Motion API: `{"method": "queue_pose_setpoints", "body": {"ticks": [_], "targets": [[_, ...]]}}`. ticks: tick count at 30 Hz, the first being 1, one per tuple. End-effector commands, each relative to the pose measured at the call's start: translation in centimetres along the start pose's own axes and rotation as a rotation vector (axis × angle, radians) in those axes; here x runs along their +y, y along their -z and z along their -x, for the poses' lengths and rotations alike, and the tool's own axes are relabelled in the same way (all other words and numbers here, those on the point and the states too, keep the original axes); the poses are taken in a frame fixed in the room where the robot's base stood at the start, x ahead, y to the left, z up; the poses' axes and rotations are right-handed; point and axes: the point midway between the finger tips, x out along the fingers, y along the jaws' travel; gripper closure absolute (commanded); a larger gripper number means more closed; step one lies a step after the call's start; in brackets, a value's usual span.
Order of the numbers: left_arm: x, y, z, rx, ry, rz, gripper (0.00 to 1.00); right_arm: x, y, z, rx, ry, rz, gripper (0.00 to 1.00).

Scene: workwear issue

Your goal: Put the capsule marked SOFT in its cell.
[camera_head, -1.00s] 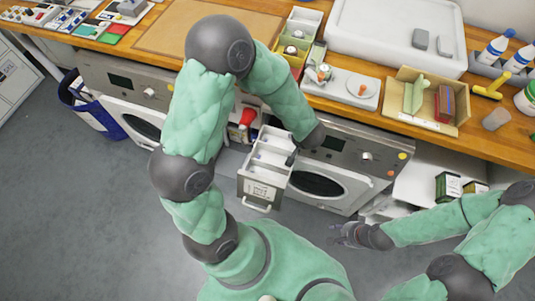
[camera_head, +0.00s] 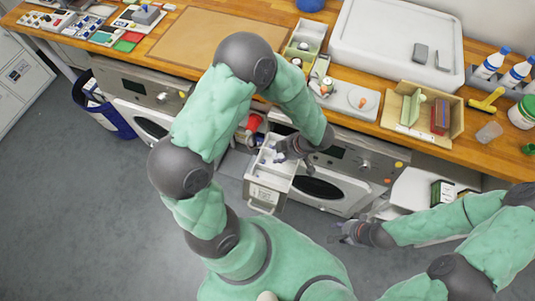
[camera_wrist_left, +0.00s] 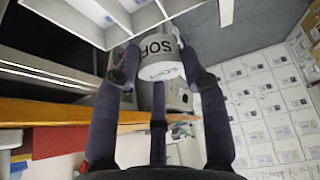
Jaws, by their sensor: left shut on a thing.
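The capsule (camera_wrist_left: 160,68) is a white cylinder with dark letters, of which "SOF" shows; the rest is hidden. My left gripper (camera_head: 281,148) is shut on it, and in the left wrist view the capsule sits between the fingertips (camera_wrist_left: 158,75). The pulled-out drawer (camera_head: 265,193) has white inner walls that divide it into cells. My left gripper is over its upper right part in the head view. The cells also show at the top of the left wrist view (camera_wrist_left: 118,18). My right gripper (camera_head: 338,233) looks open and empty, low and away from the drawer.
The wooden worktop (camera_head: 350,128) runs above the drawer and carries a white tray with an orange-topped item (camera_head: 326,86), a wooden box (camera_head: 453,112) and bottles.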

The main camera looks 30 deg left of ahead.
Motion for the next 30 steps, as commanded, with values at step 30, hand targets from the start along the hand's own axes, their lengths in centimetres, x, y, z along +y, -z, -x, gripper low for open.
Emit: {"method": "queue_pose_setpoints", "body": {"ticks": [30], "targets": [[3.4, 1.2, -12.7, -0.001, -0.002, -0.003, 0.84, 1.8, 0.2, -5.1, 0.0, 0.0, 0.0, 0.6]]}}
